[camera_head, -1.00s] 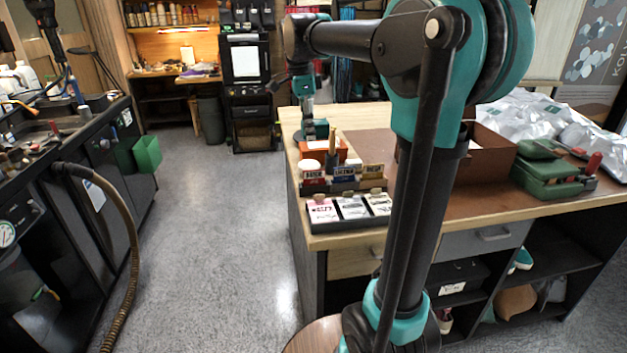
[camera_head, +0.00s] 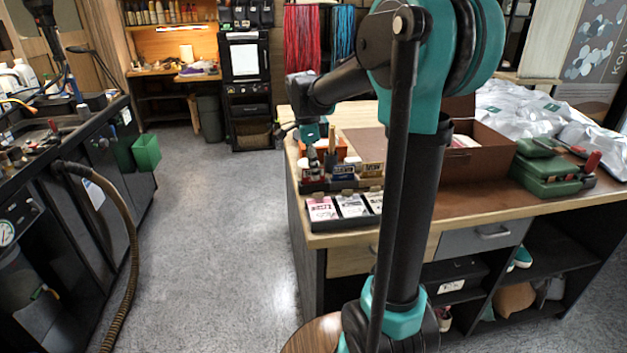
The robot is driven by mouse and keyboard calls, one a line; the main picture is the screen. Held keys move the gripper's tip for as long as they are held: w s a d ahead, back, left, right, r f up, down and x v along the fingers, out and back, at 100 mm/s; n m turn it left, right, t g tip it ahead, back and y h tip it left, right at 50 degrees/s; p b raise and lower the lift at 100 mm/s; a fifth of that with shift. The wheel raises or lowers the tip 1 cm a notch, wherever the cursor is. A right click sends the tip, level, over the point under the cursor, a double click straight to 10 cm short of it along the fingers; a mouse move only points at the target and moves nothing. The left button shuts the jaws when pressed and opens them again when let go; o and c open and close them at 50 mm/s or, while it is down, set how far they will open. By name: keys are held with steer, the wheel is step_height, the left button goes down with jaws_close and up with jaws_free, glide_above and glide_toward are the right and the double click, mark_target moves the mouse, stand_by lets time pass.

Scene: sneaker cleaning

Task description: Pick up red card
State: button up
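A black card tray (camera_head: 347,223) sits at the front left corner of the wooden counter with several upright or leaning cards. The leftmost card (camera_head: 321,208) is white with pink-red print and looks like the red one. A second white card (camera_head: 352,205) with dark print stands beside it, and a third is partly hidden by my arm. My gripper (camera_head: 313,166) points down above the small display behind the tray, apart from the cards. Its fingers are too small and cluttered to tell open from shut.
A brown open box (camera_head: 483,162), a green case (camera_head: 548,168) and silver bags (camera_head: 520,110) fill the right.

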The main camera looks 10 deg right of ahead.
steer(key=shift+f, duration=0.2)
jaws_close()
stand_by(0.3)
